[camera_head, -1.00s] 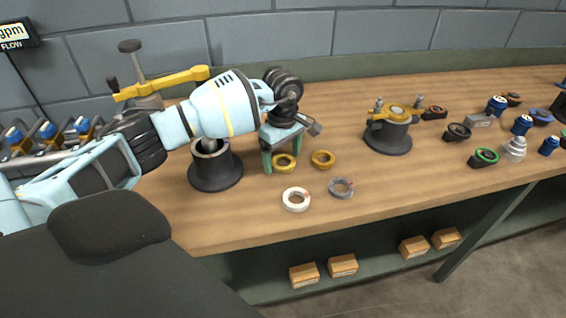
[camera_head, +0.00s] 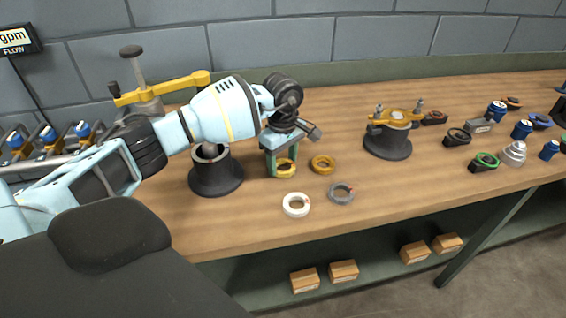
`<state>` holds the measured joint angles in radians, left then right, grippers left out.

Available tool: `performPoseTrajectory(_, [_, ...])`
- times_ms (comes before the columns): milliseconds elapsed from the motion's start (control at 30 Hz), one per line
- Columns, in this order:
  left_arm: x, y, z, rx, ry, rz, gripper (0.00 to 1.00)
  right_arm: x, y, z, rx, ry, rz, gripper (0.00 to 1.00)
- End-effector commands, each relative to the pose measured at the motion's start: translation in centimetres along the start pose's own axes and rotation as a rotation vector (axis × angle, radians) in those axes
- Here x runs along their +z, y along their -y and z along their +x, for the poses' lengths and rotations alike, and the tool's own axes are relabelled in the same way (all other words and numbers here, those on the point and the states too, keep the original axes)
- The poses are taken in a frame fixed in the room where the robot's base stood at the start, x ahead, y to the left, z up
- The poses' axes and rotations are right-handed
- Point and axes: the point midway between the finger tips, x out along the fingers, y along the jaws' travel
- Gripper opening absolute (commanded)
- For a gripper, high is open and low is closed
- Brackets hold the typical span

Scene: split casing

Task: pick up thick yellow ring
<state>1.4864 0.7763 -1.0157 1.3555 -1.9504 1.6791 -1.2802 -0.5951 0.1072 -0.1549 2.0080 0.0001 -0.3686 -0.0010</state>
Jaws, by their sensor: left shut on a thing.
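Two yellow rings lie on the workbench. One yellow ring (camera_head: 286,170) is at my left gripper (camera_head: 281,165), which points down with its green fingers shut on it. The ring is at or very near the bench top, and its far side is partly hidden by the fingers. The other, darker yellow ring (camera_head: 322,165) lies flat just to the right, apart from the gripper. I cannot tell clearly from the view which ring is thicker. My right gripper is not in view.
A white ring (camera_head: 296,205) and a grey ring (camera_head: 340,193) lie in front. A dark cylindrical casing (camera_head: 216,175) stands left, under my arm. A casing with a yellow top (camera_head: 388,141) stands right. Several small parts and blue-capped pieces fill the right side. The front bench strip is clear.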

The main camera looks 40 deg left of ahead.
Motion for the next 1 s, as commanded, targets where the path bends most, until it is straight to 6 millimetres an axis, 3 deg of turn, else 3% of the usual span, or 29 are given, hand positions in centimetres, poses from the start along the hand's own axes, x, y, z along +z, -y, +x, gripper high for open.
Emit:
performPoseTrajectory(267, [-0.1, -0.1, -3.2, 0.005, 0.000, 0.001, 0.33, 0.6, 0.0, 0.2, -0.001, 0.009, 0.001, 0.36])
performPoseTrajectory(1000, [4.1, 12.7, -4.3, -0.001, -0.001, 0.001, 0.33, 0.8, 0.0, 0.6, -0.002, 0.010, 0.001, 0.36])
